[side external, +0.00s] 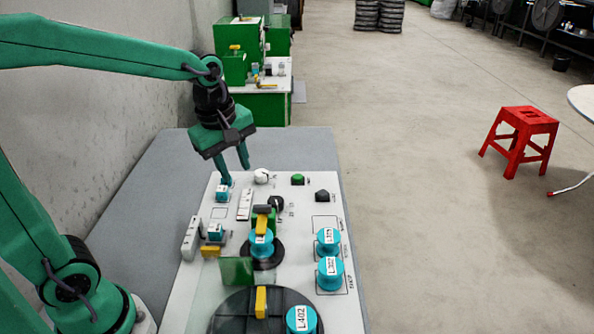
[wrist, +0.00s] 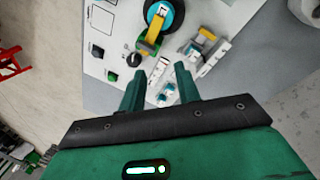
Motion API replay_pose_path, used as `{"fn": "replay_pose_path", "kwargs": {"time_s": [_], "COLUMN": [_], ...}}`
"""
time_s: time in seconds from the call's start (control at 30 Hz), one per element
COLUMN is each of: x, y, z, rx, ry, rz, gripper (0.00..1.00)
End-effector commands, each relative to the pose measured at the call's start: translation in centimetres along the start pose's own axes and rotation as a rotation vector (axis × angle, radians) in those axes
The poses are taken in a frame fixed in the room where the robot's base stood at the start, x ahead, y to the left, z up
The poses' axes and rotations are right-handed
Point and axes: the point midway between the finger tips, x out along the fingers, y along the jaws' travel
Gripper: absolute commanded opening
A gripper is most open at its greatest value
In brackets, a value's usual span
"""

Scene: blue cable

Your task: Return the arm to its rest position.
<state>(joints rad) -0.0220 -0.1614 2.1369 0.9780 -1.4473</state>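My gripper (side external: 236,175) hangs from my green arm above the far left part of the white work panel (side external: 313,267), fingers pointing down. In the wrist view my gripper (wrist: 160,71) shows its two green fingers apart with a clear gap and nothing held between them. A small teal block (side external: 222,194) lies on the panel just below one fingertip; I cannot tell whether they touch. In the wrist view this block (wrist: 166,93) shows beyond the gap. I cannot make out a loose blue cable.
Teal spools stand on the panel at right (side external: 328,240) and on a dark round plate at front (side external: 300,319). A clear-green upright plate (side external: 237,270) and a yellow clamp (side external: 262,226) rise nearer the camera. A concrete wall (side external: 110,105) is at left. A red stool (side external: 519,140) stands apart.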

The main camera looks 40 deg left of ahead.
Motion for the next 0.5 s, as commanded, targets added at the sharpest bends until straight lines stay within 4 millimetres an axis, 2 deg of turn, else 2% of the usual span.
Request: {"fn": "replay_pose_path", "kwargs": {"time_s": [0.2,0.5], "x": [-1.9,-3.5], "y": [-2.3,-5.5], "z": [0.4,1.0], "rx": [0.317,0.751], "ry": [0.018,0.076], "rz": [0.068,0.147], "gripper": [0.33,0.33]}}
